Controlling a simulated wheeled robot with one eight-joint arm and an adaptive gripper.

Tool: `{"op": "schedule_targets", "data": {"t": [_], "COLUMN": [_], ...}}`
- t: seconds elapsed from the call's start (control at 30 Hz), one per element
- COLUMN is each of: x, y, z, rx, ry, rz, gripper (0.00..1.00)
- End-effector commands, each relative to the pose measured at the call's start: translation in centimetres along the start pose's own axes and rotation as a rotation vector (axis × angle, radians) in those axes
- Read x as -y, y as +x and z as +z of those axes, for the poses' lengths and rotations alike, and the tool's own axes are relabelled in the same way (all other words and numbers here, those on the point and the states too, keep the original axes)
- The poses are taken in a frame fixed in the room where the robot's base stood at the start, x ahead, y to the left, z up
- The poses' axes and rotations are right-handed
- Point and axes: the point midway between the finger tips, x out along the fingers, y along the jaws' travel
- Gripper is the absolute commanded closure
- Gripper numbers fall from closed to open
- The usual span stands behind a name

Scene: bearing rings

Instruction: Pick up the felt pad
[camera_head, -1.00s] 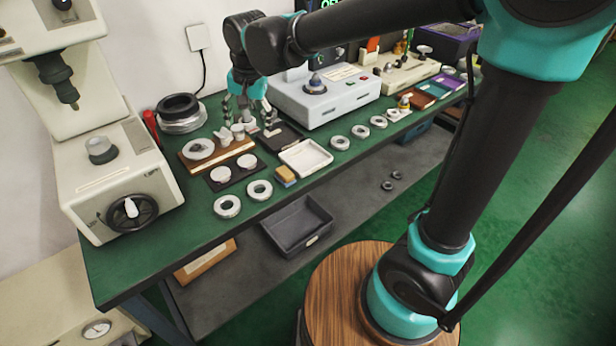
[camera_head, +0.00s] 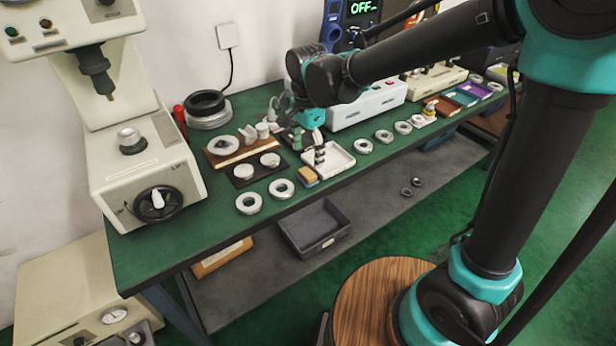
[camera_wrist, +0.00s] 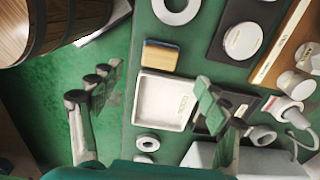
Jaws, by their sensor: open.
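A small tan block with a blue layer (camera_head: 308,177), which looks like the felt pad, lies on the green bench top (camera_head: 150,258) near its front edge. It also shows in the wrist view (camera_wrist: 160,56), beside one end of the white tray (camera_wrist: 163,101). My gripper (camera_head: 308,149) is open and empty above the left part of that white tray, a little behind the block. In the wrist view my gripper (camera_wrist: 152,95) has its fingers wide apart on either side of the tray, with the block outside them. Their exact height is unclear.
Left of the block are two metal rings (camera_head: 282,189) and a dark board (camera_head: 239,182) with white discs. Behind stand a brown board (camera_head: 213,160) with small parts and a light grey box (camera_head: 372,104). Several rings lie to the right. A grey bin (camera_head: 287,243) sits on the lower shelf.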

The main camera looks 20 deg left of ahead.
Motion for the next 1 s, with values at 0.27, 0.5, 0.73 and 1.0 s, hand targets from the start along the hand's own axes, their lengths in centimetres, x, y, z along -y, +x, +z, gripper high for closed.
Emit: {"op": "schedule_targets", "data": {"t": [0.27, 0.5, 0.73, 1.0], "x": [0.0, 0.0, 0.0, 0.0], "y": [2.7, 5.3, 7.7, 7.9], "z": [0.0, -0.1, -0.1, -0.1], "rx": [0.0, 0.0, 0.0, 0.0], "ry": [0.0, 0.0, 0.0, -0.001], "rz": [0.0, 0.0, 0.0, 0.0], "gripper": [0.24, 0.24, 0.24, 0.24]}}
